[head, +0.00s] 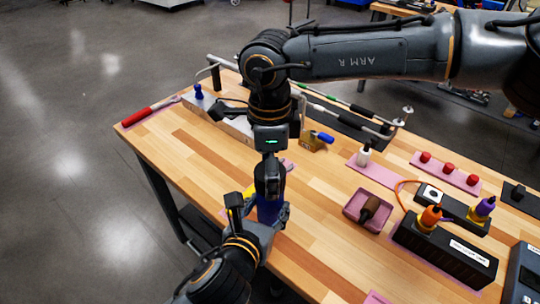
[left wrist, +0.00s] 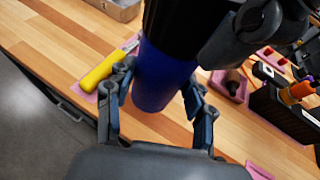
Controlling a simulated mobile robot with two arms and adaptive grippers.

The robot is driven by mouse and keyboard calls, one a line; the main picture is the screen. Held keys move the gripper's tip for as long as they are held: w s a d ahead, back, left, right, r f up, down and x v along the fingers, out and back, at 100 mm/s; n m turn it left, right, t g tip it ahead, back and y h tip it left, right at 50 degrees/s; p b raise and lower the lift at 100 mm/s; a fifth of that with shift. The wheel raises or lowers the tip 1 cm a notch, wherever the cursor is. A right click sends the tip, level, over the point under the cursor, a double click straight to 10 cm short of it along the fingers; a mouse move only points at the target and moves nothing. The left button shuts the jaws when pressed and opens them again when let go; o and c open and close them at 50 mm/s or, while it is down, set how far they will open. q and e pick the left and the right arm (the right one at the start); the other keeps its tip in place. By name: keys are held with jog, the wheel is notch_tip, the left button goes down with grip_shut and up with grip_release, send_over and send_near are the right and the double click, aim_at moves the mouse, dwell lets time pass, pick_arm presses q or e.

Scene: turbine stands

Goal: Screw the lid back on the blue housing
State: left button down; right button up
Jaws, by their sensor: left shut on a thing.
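The blue housing (left wrist: 162,78) stands upright between the fingers of my left gripper (left wrist: 158,108), which is shut on it. In the head view, the blue housing (head: 268,212) shows near the table's front edge, with my left gripper (head: 262,216) around it. A black part, seemingly the lid (left wrist: 182,24), sits at the top of the housing in the left wrist view. My right gripper (head: 268,182) points down directly over the housing. Its finger is beside the black part in the left wrist view, but whether it grips it is hidden.
A yellow cylinder (left wrist: 101,72) lies close beside the housing. To the right are a pink tray (head: 367,211) with a dark-handled tool, a white bottle (head: 364,153), and a black box (head: 445,250) with orange and purple tools. The table front is mostly clear.

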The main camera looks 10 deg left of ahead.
jog(key=shift+f, duration=0.3)
jog(key=c, duration=1.2)
jog(key=shift+m, duration=1)
jog(key=o, duration=1.4)
jog(key=shift+c, duration=0.2)
notch_tip(320, 180, up, 12)
